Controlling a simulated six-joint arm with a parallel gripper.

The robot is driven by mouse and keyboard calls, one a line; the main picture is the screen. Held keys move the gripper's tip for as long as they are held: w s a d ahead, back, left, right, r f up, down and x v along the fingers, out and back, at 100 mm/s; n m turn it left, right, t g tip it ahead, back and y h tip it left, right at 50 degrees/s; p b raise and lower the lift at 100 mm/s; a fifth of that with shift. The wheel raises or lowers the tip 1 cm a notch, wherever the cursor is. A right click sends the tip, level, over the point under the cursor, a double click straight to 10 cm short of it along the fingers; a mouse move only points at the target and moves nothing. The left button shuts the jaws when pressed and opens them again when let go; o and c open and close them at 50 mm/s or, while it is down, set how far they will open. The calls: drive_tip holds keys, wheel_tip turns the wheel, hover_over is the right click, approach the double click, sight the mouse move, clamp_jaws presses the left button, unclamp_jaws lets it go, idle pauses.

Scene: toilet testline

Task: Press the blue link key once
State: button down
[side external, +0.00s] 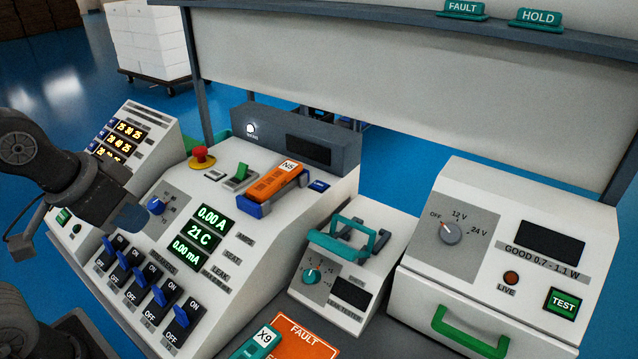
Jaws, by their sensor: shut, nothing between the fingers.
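A small blue key (319,186), which looks like the link key, sits on the sloped top of the middle console, just right of the orange handheld unit marked N5 (276,182). Its lettering is too small to read. My gripper (130,217) is at the left, over the left part of the same console, near the blue knob (156,206). It is shut and empty, well apart from the blue key. The orange unit lies between them in the picture.
A red mushroom button (200,156) and a green rocker switch (237,174) stand up on the console top. Several blue breaker switches (150,290) line its front. A teal-handled tester (345,240) and a white test box (510,250) stand to the right.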

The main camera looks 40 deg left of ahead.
drive_tip(key=w+d+r+m+h, duration=0.2)
drive_tip(key=w+r+m, duration=0.15)
drive_tip(key=w, duration=0.45)
drive_tip(key=m+t+h, duration=0.2)
drive_tip(key=m+t, duration=0.1)
drive_tip(key=m, duration=0.7)
hover_over(319, 186)
wheel_tip(319, 186, down, 5)
drive_tip(key=shift+w, duration=0.1)
drive_tip(key=shift+f, duration=0.2)
drive_tip(key=shift+f, duration=4.3)
drive_tip(key=shift+f, duration=0.15)
drive_tip(key=shift+f, duration=0.25)
